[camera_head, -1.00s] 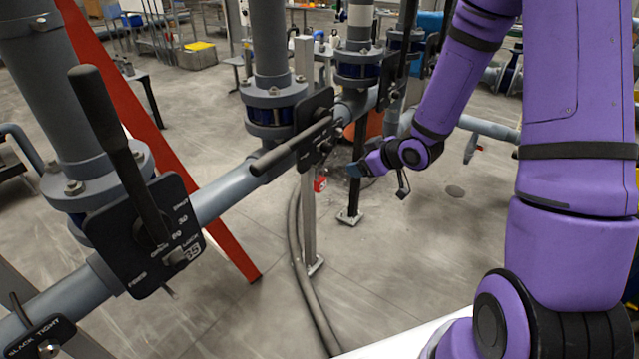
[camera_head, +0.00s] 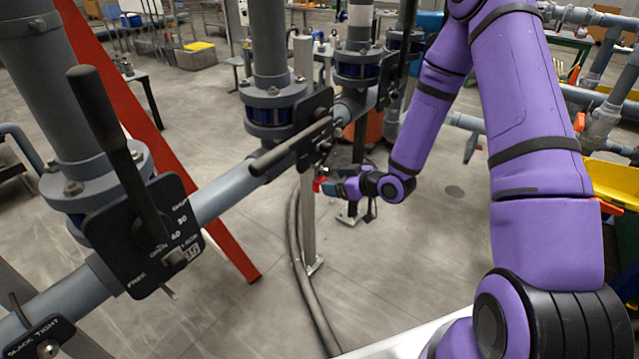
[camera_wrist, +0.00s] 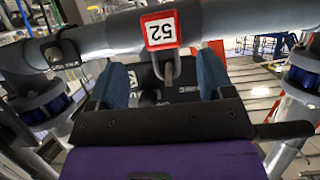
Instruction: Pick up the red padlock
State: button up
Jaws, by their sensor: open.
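The red padlock (camera_wrist: 173,30) shows in the wrist view with a white face marked 52. Its grey shackle points down in that picture toward a black plate (camera_wrist: 150,76). My gripper (camera_wrist: 161,68) is open, with one blue finger on each side of the shackle and clear gaps between. The padlock's body lies beyond the fingertips. In the head view the padlock (camera_head: 317,185) is a small red spot by the grey post, below the middle valve's black plate (camera_head: 314,125). My gripper (camera_head: 333,187) is just right of it there. Whether they touch cannot be told.
The grey post (camera_head: 307,220) stands close by the padlock. A black valve lever (camera_head: 290,146) sticks out above it to the left. A grey horizontal pipe (camera_head: 228,193) runs behind the plates.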

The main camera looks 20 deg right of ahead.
aim_at(319, 179)
jog(key=shift+a+r+x, duration=0.1)
jog(key=shift+r+x, duration=0.05)
jog(key=shift+x, duration=1.15)
jog(key=shift+a+r+x, duration=0.15)
jog(key=shift+r+x, duration=0.05)
jog(key=shift+x, duration=1.1)
jog(key=c, duration=1)
jog(key=shift+c, duration=0.2)
jog(key=shift+r, duration=0.1)
jog(key=shift+r, duration=0.55)
jog(key=s+d+r, duration=0.1)
jog(key=s+d, duration=0.9)
jog(key=s, duration=0.4)
jog(key=shift+s+d+r, duration=0.3)
jog(key=shift+d+r, duration=0.05)
jog(key=shift+s+d, duration=0.1)
jog(key=shift+s, duration=0.05)
